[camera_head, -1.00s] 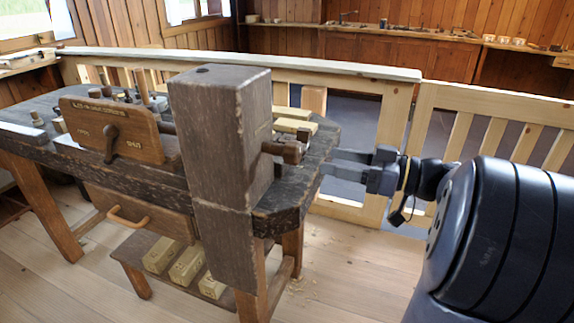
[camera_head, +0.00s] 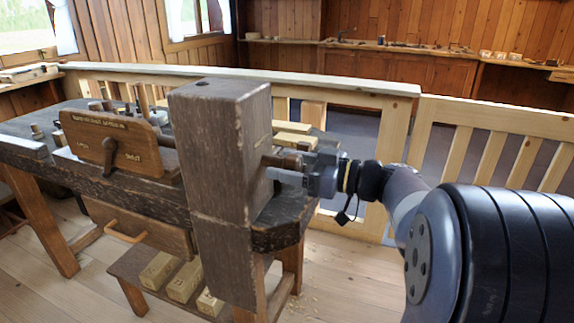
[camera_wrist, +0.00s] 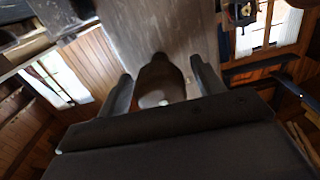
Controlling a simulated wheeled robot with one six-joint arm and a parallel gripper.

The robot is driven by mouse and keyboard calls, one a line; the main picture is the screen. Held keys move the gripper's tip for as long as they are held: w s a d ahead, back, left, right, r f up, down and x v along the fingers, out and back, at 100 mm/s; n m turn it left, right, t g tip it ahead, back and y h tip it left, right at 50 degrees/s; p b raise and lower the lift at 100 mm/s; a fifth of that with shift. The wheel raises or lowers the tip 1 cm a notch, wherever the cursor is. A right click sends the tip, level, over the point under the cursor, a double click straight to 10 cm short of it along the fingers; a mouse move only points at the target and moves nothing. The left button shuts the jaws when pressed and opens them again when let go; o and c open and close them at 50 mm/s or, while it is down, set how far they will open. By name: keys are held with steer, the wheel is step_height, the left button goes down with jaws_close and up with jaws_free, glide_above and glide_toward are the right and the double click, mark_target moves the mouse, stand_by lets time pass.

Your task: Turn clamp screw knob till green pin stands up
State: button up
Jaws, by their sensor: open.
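The brown clamp screw knob (camera_head: 280,161) sticks out from the right face of the thick dark wooden post (camera_head: 205,150). My gripper (camera_head: 288,170) is at the knob from the right, its near finger showing just below it. In the wrist view the rounded knob (camera_wrist: 160,80) sits between the two fingers of my gripper (camera_wrist: 160,70), with a gap on each side. The fingers are open and straddle the knob. I cannot make out a green pin in either view.
A wooden panel (camera_head: 85,140) with a dark lever and lettering stands left of the post on the workbench (camera_head: 60,165). Pale blocks (camera_head: 292,140) lie behind the knob. A wooden railing (camera_head: 400,100) runs behind the bench. Lettered blocks lie on the low shelf (camera_head: 130,265).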

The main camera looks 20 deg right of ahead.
steer(key=shift+w+a, duration=0.15)
steer(key=shift+a, duration=0.05)
steer(key=shift+c, duration=0.4)
steer(key=c, duration=0.9)
